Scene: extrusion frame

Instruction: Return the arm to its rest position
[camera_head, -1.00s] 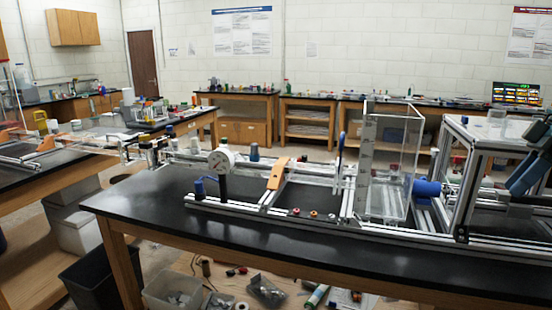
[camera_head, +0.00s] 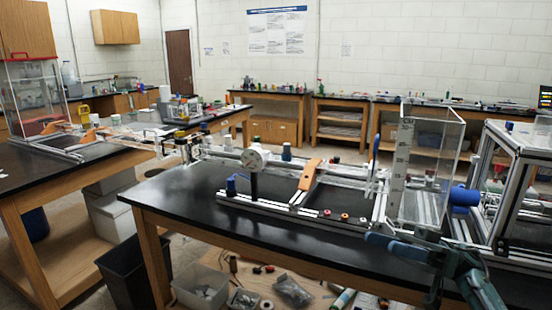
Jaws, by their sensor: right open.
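My right gripper (camera_head: 388,245) comes in from the lower right in the head view, low over the right part of the black bench. Its blue fingers point left, with a dark teal wrist behind them. It is open, and I see nothing between the fingers. The fingers show in front of the bench's near edge and the rail assembly; I cannot tell the exact gap. My left gripper is not in view.
The black bench (camera_head: 190,212) carries a rail assembly with a dial gauge (camera_head: 254,158), an orange wedge (camera_head: 309,174), a clear box (camera_head: 431,165) and a blue cylinder (camera_head: 463,197). An aluminium extrusion frame (camera_head: 498,190) stands at right. The bench's left front is clear. Bins stand below.

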